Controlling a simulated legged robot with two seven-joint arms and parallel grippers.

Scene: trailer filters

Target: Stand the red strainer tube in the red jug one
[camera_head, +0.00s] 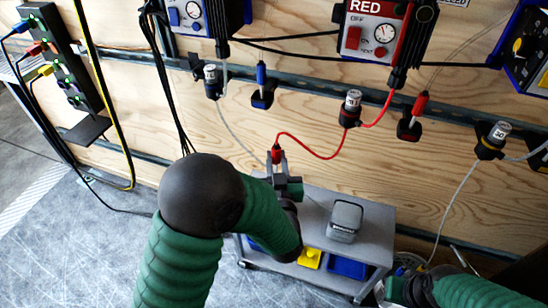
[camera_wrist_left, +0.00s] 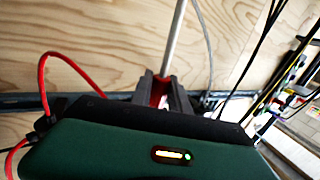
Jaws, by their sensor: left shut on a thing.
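My left gripper (camera_head: 277,163) is shut on the red end of the strainer tube (camera_head: 276,153), in front of the wooden wall. A red hose (camera_head: 312,151) runs from this end toward a small bottle in a black holder (camera_head: 350,108). In the left wrist view, the fingers (camera_wrist_left: 162,92) close around the red part, and a straight metal tube (camera_wrist_left: 176,35) extends up the picture from them. No red jug can be made out clearly. My right arm is at the lower right; its gripper (camera_head: 388,291) is partly cut off and its jaws are unclear.
A grey cart (camera_head: 375,222) stands below, with a grey box (camera_head: 345,221) on top and yellow and blue bins lower down. A panel marked RED (camera_head: 375,35) hangs on the wall. Holders line the rail, one with a red handle (camera_head: 420,104). Hoses and cables hang across the wall.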

